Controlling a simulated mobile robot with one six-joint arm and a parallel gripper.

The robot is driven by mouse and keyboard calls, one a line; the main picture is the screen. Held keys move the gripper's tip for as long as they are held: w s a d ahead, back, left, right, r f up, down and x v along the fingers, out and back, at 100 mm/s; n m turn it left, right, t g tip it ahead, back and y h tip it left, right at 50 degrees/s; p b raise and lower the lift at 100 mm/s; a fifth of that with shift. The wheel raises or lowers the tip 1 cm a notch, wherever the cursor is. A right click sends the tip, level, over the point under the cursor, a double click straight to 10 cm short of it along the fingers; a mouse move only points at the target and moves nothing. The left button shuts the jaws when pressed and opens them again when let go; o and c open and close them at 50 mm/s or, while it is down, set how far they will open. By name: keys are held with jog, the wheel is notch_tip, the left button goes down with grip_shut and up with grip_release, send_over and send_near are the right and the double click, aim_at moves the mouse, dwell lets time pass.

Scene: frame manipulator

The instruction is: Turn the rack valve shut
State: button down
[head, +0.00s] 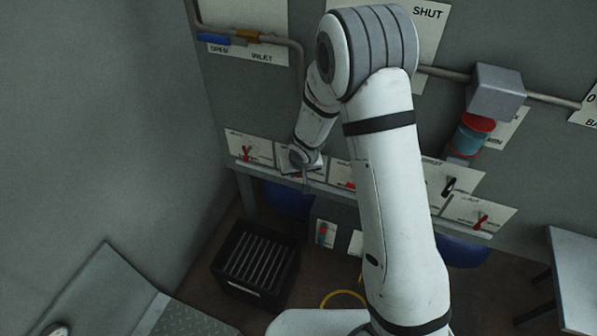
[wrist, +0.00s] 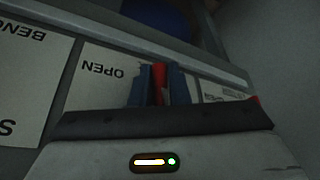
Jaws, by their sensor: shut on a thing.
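My gripper (head: 306,186) reaches down to the row of valve plates on the low rail, at the second plate (head: 288,158) from the left. In the wrist view my gripper (wrist: 160,84) has its two dark blue-grey fingers closed on a red valve handle (wrist: 158,80), one on each side. The plate (wrist: 100,75) behind it reads OPEN, upside down, left of the fingers. The rest of this plate's lettering and the valve's base are hidden, so I cannot read its name or tell the handle's exact angle.
A neighbouring red handle (head: 246,152) is left of my gripper; a black handle (head: 448,187) and another red handle (head: 482,221) are to the right. A black slotted crate (head: 256,264) stands on the floor below. A grey table (head: 572,270) is at right.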

dwell(0.6)
jog(key=c, duration=1.4)
grip_release()
jog(key=p+v, duration=0.3)
jog(key=v, duration=0.4)
jog(key=shift+s+r, duration=0.15)
jog(key=shift+r, duration=0.15)
jog(key=shift+a, duration=0.1)
jog(key=s+d+r+m+h, duration=0.2)
jog(key=s+d+r, duration=0.6)
jog(key=d+r, duration=0.45)
jog(key=shift+m+g+y, duration=0.4)
jog(key=shift+g, duration=0.5)
jog(key=s+d+r, duration=0.1)
jog(key=s+r, duration=0.2)
jog(key=s, duration=0.2)
jog(key=s+d+r, duration=0.1)
jog(key=s+r, duration=0.1)
jog(key=s, duration=0.3)
jog(key=s+d+r, duration=0.1)
jog(key=s+r, duration=0.2)
jog(key=s, duration=0.2)
jog(key=shift+s+d+r, duration=0.35)
jog(key=shift+s, duration=0.05)
